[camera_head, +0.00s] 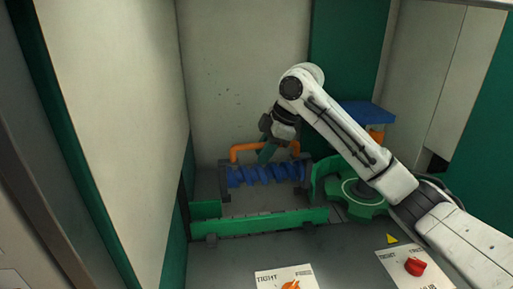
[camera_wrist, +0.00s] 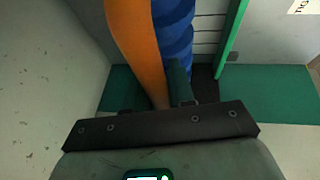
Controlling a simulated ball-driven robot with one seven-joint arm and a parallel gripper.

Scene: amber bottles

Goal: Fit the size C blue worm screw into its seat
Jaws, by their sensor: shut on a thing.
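The blue worm screw (camera_head: 265,175) lies roughly level between two dark end pieces, behind a low green rail (camera_head: 270,221). An orange handle (camera_head: 241,149) arches above the screw. My gripper (camera_head: 268,152) is shut on the orange handle, with its teal fingers pointing down at the screw. In the wrist view the orange handle (camera_wrist: 139,45) runs up from between the fingers, and the blue screw (camera_wrist: 174,35) shows beside it. The screw's underside is hidden by the rail, so I cannot tell whether it rests in the seat. No size mark is readable.
A green gear wheel (camera_head: 357,200) stands right of the screw, under my arm. A blue block (camera_head: 368,113) is behind it. In front are a card with an orange knob (camera_head: 290,285) and one with a red knob (camera_head: 415,267). Walls close in the left and back.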

